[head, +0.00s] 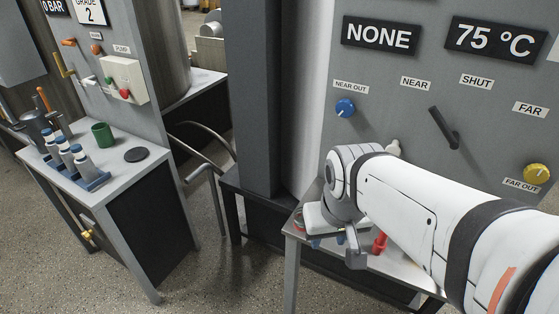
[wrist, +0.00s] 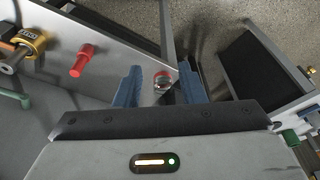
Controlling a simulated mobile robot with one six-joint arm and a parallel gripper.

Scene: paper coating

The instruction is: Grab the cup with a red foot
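In the wrist view a small metallic cup (wrist: 161,87) with a red band, which may be its foot, shows between my gripper's blue fingers near the table edge. My gripper (wrist: 159,84) is open, with a visible gap on each side of the cup. I cannot tell how far the cup is from the fingertips in depth. In the head view my gripper (head: 328,240) is low over the right table, and its fingers are mostly hidden by its own body. A red-banded thing (head: 299,222), perhaps the same cup, shows just left of it.
A red peg-like part (wrist: 82,60) stands near my gripper; a red part also shows in the head view (head: 380,243). A grey panel with knobs rises behind. The left table (head: 130,171) holds a green mug (head: 103,135), a black disc and blue-capped bottles.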

